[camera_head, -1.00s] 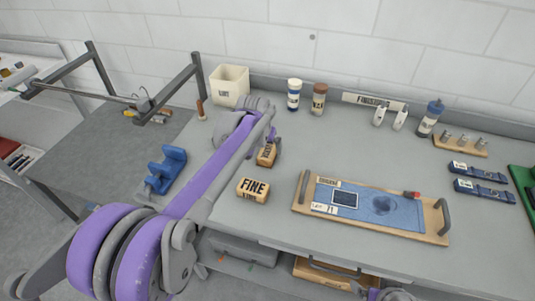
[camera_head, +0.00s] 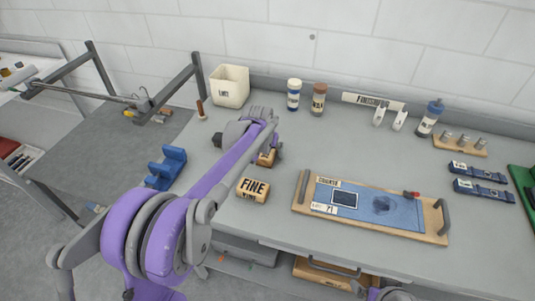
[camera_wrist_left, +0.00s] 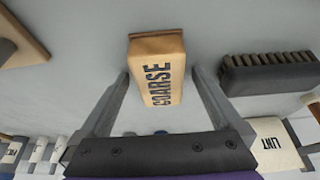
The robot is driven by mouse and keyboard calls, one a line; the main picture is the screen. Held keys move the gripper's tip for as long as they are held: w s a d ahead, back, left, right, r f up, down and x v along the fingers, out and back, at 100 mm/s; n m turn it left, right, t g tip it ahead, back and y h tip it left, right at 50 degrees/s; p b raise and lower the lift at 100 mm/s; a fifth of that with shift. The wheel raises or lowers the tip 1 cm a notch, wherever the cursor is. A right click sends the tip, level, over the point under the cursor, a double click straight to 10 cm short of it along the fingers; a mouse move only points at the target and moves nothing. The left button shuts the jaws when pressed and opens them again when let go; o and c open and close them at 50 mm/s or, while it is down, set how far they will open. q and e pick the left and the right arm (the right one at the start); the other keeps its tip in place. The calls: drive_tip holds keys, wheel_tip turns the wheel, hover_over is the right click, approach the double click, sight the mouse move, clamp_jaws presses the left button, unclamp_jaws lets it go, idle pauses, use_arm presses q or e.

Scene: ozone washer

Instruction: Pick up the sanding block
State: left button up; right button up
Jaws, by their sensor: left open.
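A wooden sanding block marked COARSE (camera_wrist_left: 157,80) lies between the fingers of my left gripper (camera_wrist_left: 160,76) in the left wrist view. In the head view the COARSE block (camera_head: 267,160) is mostly hidden behind my left arm. A second block marked FINE (camera_head: 253,190) lies in front of it on the bench.
A wooden tray (camera_head: 437,222) with a blue sheet lies to the right. A dark brush (camera_wrist_left: 265,74) is beside the block in the wrist view. A blue holder (camera_head: 166,168) stands left, a white LINT bin (camera_head: 229,87) behind. Bottles (camera_head: 319,100) stand at the back.

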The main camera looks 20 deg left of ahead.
use_arm(q)
drive_tip(key=shift+f, duration=0.1)
drive_tip(key=c, duration=1.5)
wheel_tip(320, 180, up, 10)
drive_tip(key=shift+r+p, duration=0.25)
drive_tip(key=shift+p, duration=0.05)
drive_tip(key=o, duration=0.8)
drive_tip(key=c, duration=0.5)
hover_over(267, 149)
drive_tip(key=w, duration=0.1)
wheel_tip(267, 149, down, 4)
drive_tip(key=shift+w+a+f, duration=0.1)
drive_tip(key=shift+c, duration=0.2)
drive_tip(key=shift+r, duration=0.2)
